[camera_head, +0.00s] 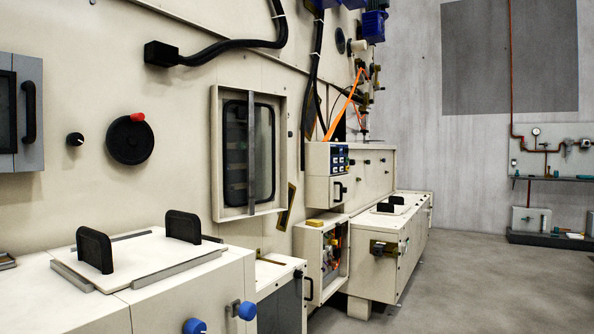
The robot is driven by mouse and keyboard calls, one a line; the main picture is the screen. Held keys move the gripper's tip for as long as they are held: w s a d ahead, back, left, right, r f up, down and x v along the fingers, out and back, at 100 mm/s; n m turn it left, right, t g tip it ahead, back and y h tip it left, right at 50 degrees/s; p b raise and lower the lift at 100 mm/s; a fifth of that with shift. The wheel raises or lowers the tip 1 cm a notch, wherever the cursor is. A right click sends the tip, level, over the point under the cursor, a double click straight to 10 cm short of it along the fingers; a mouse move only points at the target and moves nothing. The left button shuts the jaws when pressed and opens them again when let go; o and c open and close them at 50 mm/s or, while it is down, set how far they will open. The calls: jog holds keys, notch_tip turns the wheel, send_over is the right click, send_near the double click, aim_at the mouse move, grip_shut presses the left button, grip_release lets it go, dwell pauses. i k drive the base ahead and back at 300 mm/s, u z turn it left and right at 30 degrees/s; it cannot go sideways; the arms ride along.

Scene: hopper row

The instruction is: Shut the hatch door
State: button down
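My gripper is not in view. Several panels could be the hatch door, and I cannot tell which is meant. A framed window hatch (217,160) is set in the cream wall at the centre, with dark rounded glass and a grey upright strip (251,150) across it. A low cabinet (312,243) right of it stands open, with parts showing inside and a black handle (309,288) at its left side. A grey panel (33,75) with a dark pane and a black handle (28,111) is at the left edge.
A cream cabinet (205,290) with black grips (95,248) on its lid and blue knobs (246,310) fills the lower left. A control box (316,190) and a long low cabinet (412,240) stand farther back. The grey floor (470,290) at right is clear.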

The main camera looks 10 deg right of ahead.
aim_at(277, 103)
jog(key=z, duration=0.75)
jog(key=i, duration=1.15)
